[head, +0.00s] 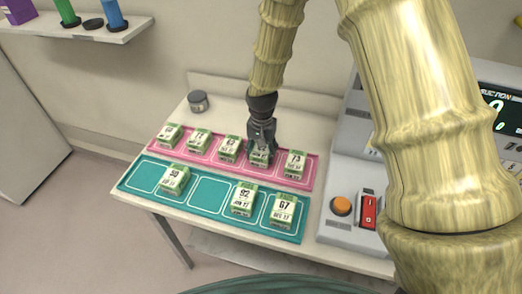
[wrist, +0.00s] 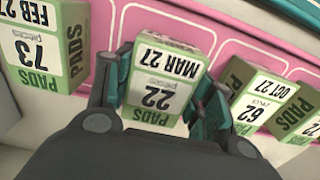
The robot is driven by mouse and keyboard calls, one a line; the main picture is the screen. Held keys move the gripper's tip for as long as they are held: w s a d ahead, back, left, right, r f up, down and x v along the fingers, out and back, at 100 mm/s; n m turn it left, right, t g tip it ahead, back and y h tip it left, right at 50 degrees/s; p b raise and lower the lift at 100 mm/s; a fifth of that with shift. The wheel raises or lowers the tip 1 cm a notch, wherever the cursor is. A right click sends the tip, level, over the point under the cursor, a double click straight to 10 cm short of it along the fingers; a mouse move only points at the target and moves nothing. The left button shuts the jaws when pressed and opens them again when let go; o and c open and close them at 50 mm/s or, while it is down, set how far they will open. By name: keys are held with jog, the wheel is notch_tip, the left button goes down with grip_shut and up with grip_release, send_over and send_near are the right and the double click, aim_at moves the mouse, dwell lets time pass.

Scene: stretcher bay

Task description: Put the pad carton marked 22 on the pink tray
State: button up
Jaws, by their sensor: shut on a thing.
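The pad carton marked 22 (wrist: 165,82) is green and white and reads "MAR 27" in the wrist view. My gripper (wrist: 165,105) is shut on it, with a teal-lined finger on each side. In the head view my gripper (head: 261,142) reaches down over the carton (head: 259,158), hiding part of it. The carton is at the pink tray (head: 313,172), in the row between the carton marked 62 (head: 230,149) and the carton marked 73 (head: 295,163). I cannot tell whether its base touches the tray.
More cartons stand at the left of the pink tray. The teal tray (head: 208,190) in front holds cartons marked 50 (head: 174,179), 92 (head: 243,199) and 67 (head: 284,210), with bare slots between. A dark-lidded jar (head: 198,102) stands behind. A suction machine (head: 350,190) stands at the right.

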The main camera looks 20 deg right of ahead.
aim_at(262, 149)
jog(key=shift+s, duration=0.5)
jog(key=shift+w+f, duration=0.35)
jog(key=shift+w, duration=0.15)
jog(key=o, duration=1)
jog(key=shift+w, duration=0.1)
jog(key=shift+o, duration=0.7)
jog(key=shift+r, duration=0.1)
jog(key=shift+s+r, duration=0.15)
jog(key=shift+s, duration=0.2)
jog(key=shift+w, duration=0.1)
jog(key=shift+w, duration=0.1)
notch_tip(262, 149, up, 12)
jog(key=b, duration=0.4)
